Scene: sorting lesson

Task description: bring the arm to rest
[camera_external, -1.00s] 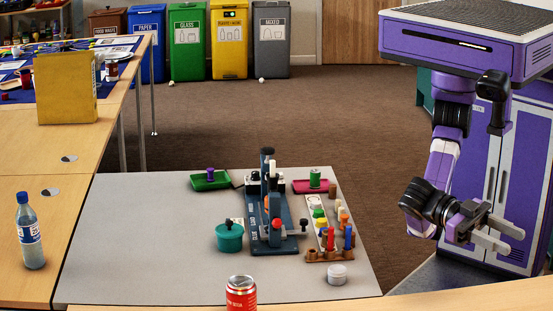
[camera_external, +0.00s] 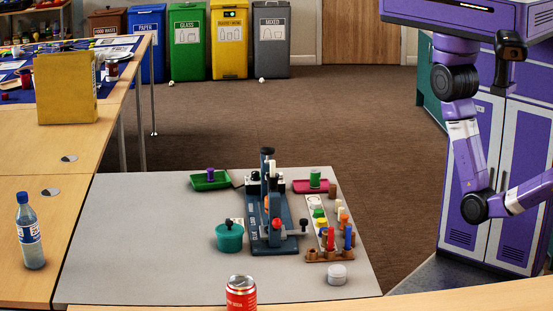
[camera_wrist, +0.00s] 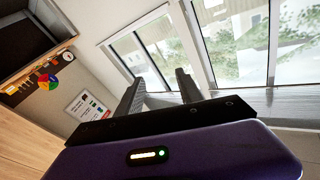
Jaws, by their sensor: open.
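In the external view my purple and white arm (camera_external: 464,150) hangs down from my body and bends at the elbow. Its forearm runs out of the right edge, so my gripper is out of that view. In the wrist view my gripper (camera_wrist: 160,88) shows two grey fingers spread apart with nothing between them. Behind the fingers are windows and a pale wall, with no table in sight.
A grey mat (camera_external: 130,240) on the table holds a blue press-like device (camera_external: 272,225), a teal pot (camera_external: 229,238), a green tray (camera_external: 211,181), a pink tray (camera_external: 300,186) and a rack of coloured pieces (camera_external: 322,225). A can (camera_external: 241,293) and bottle (camera_external: 30,235) stand nearby. Brown floor (camera_external: 385,140) is clear.

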